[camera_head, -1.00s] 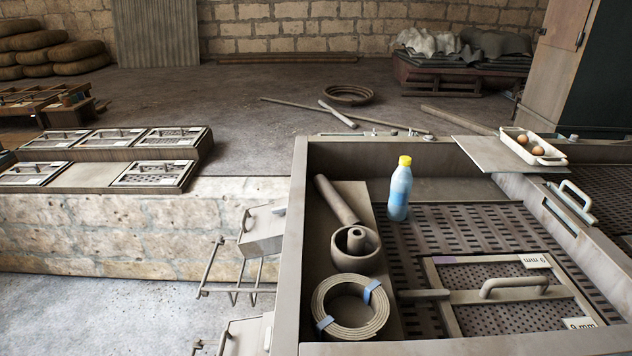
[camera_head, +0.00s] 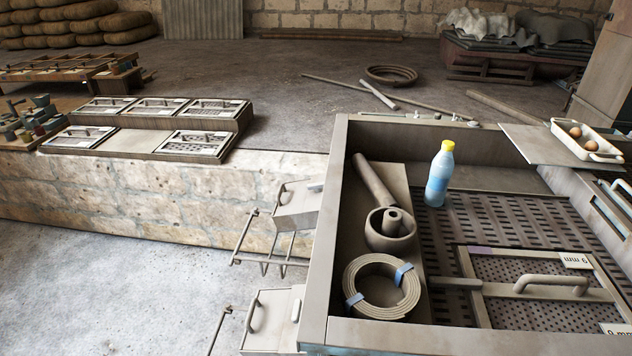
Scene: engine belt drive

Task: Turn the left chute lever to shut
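Two grey chute-like boxes stick out from the left side of a large metal bin (camera_head: 338,200). The lower box (camera_head: 272,320) has a similar handle (camera_head: 254,314) and is partly cut off by the bottom edge. I cannot tell which part is the left chute lever, or how it is set. Neither of my grippers is in view.
A wire rack (camera_head: 270,262) juts out between the boxes. The bin holds a blue bottle (camera_head: 439,175), a coiled belt (camera_head: 383,291) and a framed screen (camera_head: 540,290). A low stone wall (camera_head: 150,190) runs left, with pale open floor (camera_head: 110,295) before it.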

